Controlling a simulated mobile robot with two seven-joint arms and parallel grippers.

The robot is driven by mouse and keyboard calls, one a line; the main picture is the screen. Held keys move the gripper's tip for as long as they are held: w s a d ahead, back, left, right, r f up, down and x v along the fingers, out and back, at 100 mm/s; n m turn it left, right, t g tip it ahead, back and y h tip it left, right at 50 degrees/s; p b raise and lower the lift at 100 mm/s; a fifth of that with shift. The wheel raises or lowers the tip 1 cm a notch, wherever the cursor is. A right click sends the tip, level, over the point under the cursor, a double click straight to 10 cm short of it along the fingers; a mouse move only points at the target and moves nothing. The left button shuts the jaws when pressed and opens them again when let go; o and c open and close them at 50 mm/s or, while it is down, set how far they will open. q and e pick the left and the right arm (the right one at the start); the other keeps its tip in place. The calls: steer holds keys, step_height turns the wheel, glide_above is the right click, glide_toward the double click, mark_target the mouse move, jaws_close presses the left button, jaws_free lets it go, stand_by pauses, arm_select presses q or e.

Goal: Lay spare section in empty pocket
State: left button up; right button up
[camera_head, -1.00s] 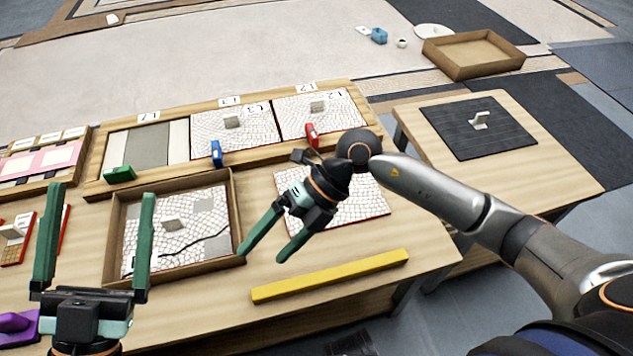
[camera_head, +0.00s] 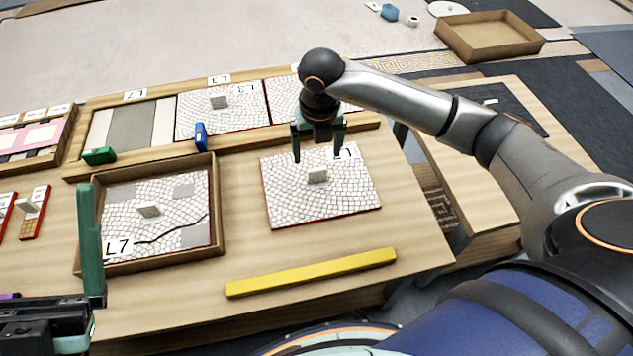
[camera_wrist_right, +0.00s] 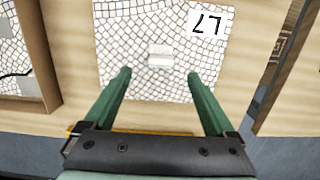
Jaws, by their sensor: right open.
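The spare section (camera_head: 285,205), a white cobble-mosaic panel with a red edge and an L7 label, lies flat on the table right of the brown tray. A small pale upright grip (camera_head: 317,176) stands at its middle. My right gripper (camera_head: 317,150) is open and empty over the panel. In the right wrist view the grip (camera_wrist_right: 160,55) sits just beyond the gap between the fingertips (camera_wrist_right: 158,76). The empty pocket (camera_head: 131,127), with a grey and white striped floor, is at the rack's left end under an L7 label. My left gripper, at lower left, is open and partly cut off.
The brown tray (camera_head: 218,215) holds a cracked mosaic panel (camera_head: 180,205). Green (camera_head: 99,156) and blue (camera_head: 201,136) clips sit on the rack's front rail. A yellow bar (camera_head: 312,272) lies near the table's front. A side table (camera_head: 455,150) stands right, across a gap.

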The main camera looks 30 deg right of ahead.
mark_target(317, 169)
step_height(317, 169, down, 3)
steer(key=shift+w+f+b, duration=0.1)
steer(key=shift+w+b, duration=0.05)
steer(key=shift+b, duration=0.15)
step_height(317, 169, down, 5)
steer(key=shift+w+d+f+b, duration=0.1)
steer(key=shift+w+d+b, duration=0.05)
steer(key=shift+b, duration=0.9)
jaws_close()
arm_select(q)
steer(key=f, duration=0.3)
steer(key=shift+w+d+f+n, duration=0.1)
steer(key=shift+d+f+n, duration=0.1)
steer(key=shift+n, duration=0.2)
steer(key=shift+r, duration=0.1)
arm_select(e)
steer(key=shift+w+r, duration=0.1)
steer(key=shift+r, duration=0.1)
